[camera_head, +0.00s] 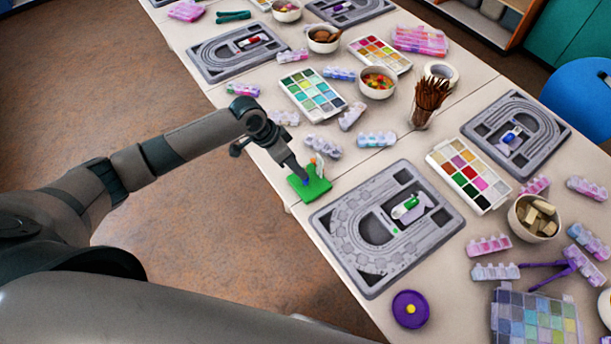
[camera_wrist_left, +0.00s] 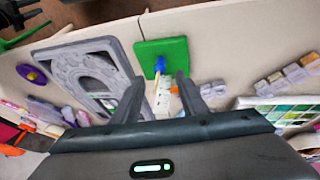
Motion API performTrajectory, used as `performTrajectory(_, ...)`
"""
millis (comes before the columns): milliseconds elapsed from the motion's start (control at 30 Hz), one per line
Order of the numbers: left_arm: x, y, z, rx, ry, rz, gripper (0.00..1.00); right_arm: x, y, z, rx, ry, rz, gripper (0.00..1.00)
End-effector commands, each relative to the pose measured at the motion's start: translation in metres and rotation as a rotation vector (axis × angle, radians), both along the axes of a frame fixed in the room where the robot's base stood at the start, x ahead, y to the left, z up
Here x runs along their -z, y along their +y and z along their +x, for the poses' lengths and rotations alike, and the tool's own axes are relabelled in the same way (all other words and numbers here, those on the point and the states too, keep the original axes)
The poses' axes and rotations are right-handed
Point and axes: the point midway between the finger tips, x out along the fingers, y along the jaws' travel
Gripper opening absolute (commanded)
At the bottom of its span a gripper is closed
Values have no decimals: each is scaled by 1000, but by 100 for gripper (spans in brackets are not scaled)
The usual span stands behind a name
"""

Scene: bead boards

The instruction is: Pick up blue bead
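A blue bead (camera_wrist_left: 160,65) sits on a green square board (camera_wrist_left: 171,47) in the left wrist view. The board (camera_head: 318,190) lies at the table's near-left edge in the head view, where the bead is small and mostly hidden by my gripper. My left gripper (camera_wrist_left: 159,90) is open, with its two fingers apart on either side of the bead's line. The bead appears just beyond the fingertips, and I see no contact. In the head view the left gripper (camera_head: 303,178) is over the green board. My right gripper is not in view.
A grey bead board (camera_head: 355,268) lies right of the green board. A pale bead strip (camera_head: 376,139) and a tray of colored compartments (camera_head: 297,101) lie farther back. A purple disc (camera_head: 400,318) is near the front edge. The table is crowded.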

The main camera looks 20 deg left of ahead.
Motion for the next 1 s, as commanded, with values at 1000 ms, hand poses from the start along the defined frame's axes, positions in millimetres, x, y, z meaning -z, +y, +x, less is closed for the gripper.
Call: performTrajectory(1000, 40, -17, 6, -1, 1, 1, 20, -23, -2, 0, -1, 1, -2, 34)
